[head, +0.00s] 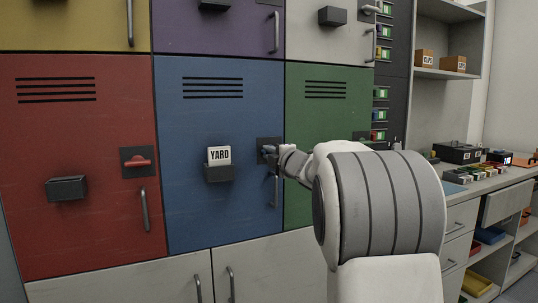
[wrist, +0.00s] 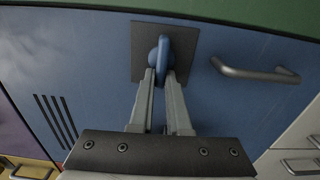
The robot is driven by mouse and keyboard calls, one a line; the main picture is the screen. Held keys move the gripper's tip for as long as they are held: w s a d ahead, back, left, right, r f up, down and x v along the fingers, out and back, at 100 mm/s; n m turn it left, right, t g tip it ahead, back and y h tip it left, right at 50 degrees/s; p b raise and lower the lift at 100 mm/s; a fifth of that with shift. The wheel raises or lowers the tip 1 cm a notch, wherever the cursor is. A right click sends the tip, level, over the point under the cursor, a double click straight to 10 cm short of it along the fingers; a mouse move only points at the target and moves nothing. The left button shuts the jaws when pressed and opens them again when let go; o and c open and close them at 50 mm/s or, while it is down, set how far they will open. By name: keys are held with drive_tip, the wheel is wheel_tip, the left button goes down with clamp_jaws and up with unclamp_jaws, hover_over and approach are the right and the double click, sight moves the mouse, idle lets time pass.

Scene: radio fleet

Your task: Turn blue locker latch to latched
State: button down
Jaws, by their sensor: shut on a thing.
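The blue locker (head: 219,105) is closed, between the red and green lockers. Its dark latch plate (head: 264,142) sits near the door's right edge, above the vertical door handle (head: 275,190). In the wrist view, the blue latch lever (wrist: 163,52) stands on its dark plate (wrist: 144,37), and it looks roughly crosswise to the door handle (wrist: 255,73). My gripper (wrist: 162,76) is shut on the lever, one finger on each side. In the head view, my gripper (head: 270,153) covers most of the lever.
The red locker (head: 80,130) has a horizontal red latch (head: 138,163). The green locker (head: 312,130) is partly behind my arm. A cluttered workbench (head: 470,185) is at right.

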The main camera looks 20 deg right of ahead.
drive_tip(key=c, duration=0.9)
unclamp_jaws()
drive_tip(key=shift+s+d+p, duration=0.15)
drive_tip(key=shift+s+p, duration=0.3)
drive_tip(key=shift+s, duration=3.95)
drive_tip(key=shift+s+d+p, duration=0.15)
drive_tip(key=shift+s+p, duration=0.3)
drive_tip(key=shift+s, duration=3.9)
